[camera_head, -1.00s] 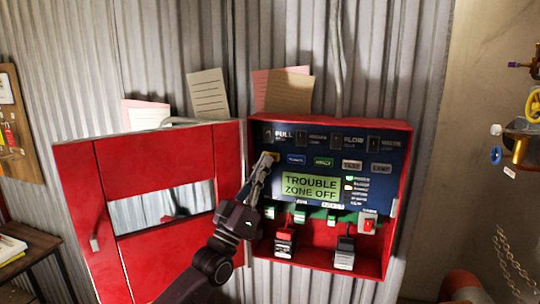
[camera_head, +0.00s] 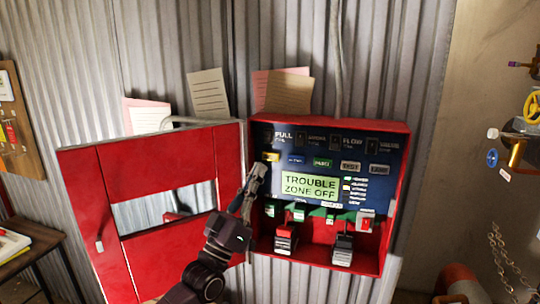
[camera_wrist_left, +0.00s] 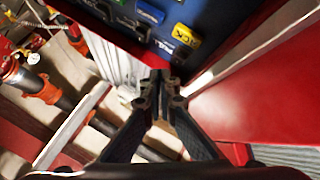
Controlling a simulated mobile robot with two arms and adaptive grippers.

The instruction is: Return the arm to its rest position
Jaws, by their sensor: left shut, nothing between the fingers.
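My left gripper (camera_head: 259,172) is shut and empty. It is in front of the left edge of the red control panel box (camera_head: 397,200), near the inner edge of its open door (camera_head: 170,182). In the left wrist view, the fingertips (camera_wrist_left: 160,78) are together below the yellow button (camera_wrist_left: 186,36). That yellow button also shows in the head view (camera_head: 271,156), just above the fingertips. The panel screen (camera_head: 310,184) reads "TROUBLE ZONE OFF". My right gripper is not in view.
Papers (camera_head: 207,93) are behind the box on the corrugated wall. A wooden table (camera_head: 30,245) stands at the far left. Valves with a yellow wheel (camera_head: 532,108) and chains (camera_head: 508,258) hang at the right. Pipes with orange fittings (camera_wrist_left: 45,92) show in the wrist view.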

